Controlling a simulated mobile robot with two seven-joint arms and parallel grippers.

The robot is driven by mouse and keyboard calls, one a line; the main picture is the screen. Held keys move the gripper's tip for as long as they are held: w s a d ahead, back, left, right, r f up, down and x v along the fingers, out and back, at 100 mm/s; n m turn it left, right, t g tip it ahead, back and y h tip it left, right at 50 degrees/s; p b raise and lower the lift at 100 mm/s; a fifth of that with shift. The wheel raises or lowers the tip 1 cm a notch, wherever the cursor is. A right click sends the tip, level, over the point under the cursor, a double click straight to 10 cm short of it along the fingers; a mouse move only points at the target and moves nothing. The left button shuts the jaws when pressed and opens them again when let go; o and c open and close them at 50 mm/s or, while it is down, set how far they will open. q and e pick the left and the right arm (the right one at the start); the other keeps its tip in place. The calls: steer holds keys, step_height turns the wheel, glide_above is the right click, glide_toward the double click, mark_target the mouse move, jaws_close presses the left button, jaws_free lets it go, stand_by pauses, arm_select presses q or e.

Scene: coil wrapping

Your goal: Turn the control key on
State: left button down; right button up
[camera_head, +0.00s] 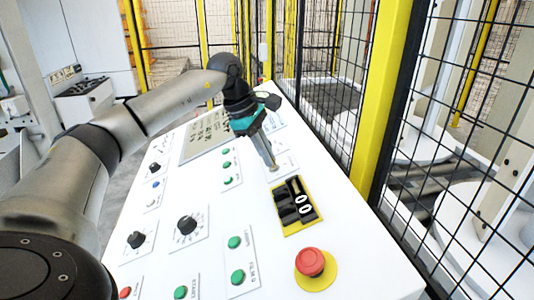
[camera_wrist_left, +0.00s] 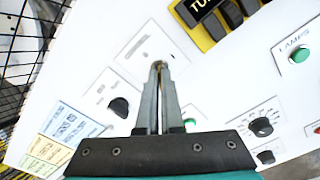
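The control key is a small brass-coloured piece (camera_head: 273,168) on a white square plate (camera_head: 284,164) of the sloping white control panel (camera_head: 345,225). It is mostly hidden by my fingertips. My left gripper (camera_head: 271,165) reaches down to it from above, with its fingers close together. In the left wrist view the fingertips (camera_wrist_left: 158,66) meet over the key plate (camera_wrist_left: 150,50), with a bit of brass between them. They appear shut on the key. Whether the key is turned cannot be seen. My right gripper is not in view.
A yellow-backed block of black switches (camera_head: 292,206) sits just in front of the key. A red emergency button (camera_head: 312,262) is at the near right. Green buttons (camera_head: 235,242) and black knobs (camera_head: 187,223) lie to the left. A yellow-framed mesh fence (camera_head: 383,90) runs along the right.

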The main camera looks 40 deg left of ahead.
arm_select(q)
steer(key=m, duration=0.5)
steer(key=shift+m, duration=2.6)
steer(key=c, duration=1.5)
jaws_free()
steer(key=o, duration=0.4)
steer(key=shift+o, duration=0.2)
steer(key=v, duration=1.5)
steer(key=shift+s, duration=0.25)
steer(key=shift+d, duration=0.1)
